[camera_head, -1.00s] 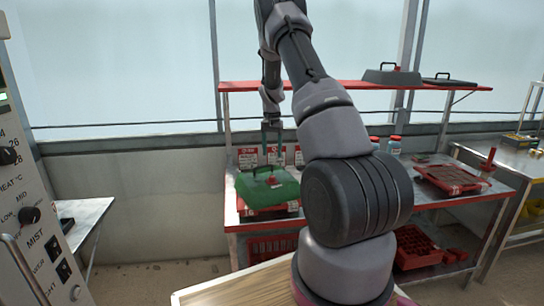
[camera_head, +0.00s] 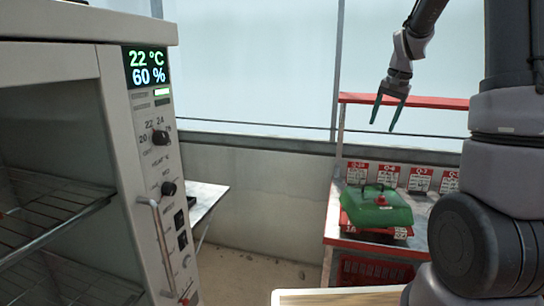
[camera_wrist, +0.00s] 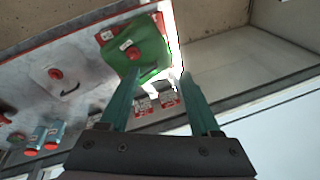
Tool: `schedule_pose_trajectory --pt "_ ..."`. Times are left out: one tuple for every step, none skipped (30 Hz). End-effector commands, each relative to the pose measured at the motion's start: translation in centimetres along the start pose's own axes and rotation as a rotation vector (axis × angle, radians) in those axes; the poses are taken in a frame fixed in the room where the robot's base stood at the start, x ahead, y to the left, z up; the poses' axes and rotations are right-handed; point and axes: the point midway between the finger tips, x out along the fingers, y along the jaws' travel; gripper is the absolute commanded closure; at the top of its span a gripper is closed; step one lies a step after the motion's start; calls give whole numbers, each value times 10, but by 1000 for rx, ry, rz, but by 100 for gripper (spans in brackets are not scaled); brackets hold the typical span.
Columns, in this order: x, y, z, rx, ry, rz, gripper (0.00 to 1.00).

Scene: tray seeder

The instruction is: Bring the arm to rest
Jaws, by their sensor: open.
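My gripper (camera_head: 388,112) hangs in the air in front of the window, above the left end of the red-edged bench. Its two green fingers are apart with nothing between them. The wrist view also shows the open gripper (camera_wrist: 160,95), with the bench beyond the fingers. My arm rises at the right of the head view. A green lidded tray (camera_head: 378,208) sits on the bench below the gripper, apart from it. The same green lid shows in the wrist view (camera_wrist: 140,45).
A grey cabinet (camera_head: 110,60) with wire shelves, knobs and a display reading 22 °C and 60 % stands at the left. A small metal table (camera_head: 207,195) is beside it. A red shelf edge (camera_head: 400,100) runs behind the gripper. Blue bottles (camera_wrist: 45,135) show in the wrist view.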

Motion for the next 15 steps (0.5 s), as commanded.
schedule_pose_trajectory --pt "-24 -2 18 -19 21 -28 36" --pt "-34 -3 28 -30 30 -41 36" --pt "-48 -3 42 -44 43 -58 36" --pt "-58 -3 52 -55 53 -70 36" --pt "-68 -2 62 -66 64 -83 36" --pt "-79 -1 77 -81 77 -98 36" --pt "-88 0 88 -93 88 -110 36" --pt "-95 2 99 -105 98 -121 36" --pt "-105 4 113 -121 113 -135 36" --pt "-112 6 124 -133 124 -146 36" --pt "-118 8 136 -146 135 -156 36" --pt "-125 12 150 -163 150 -169 36" --pt "-130 15 162 -175 162 -179 36" --pt "-134 18 172 -187 173 -188 36" --pt "-139 23 186 -202 188 -199 36"
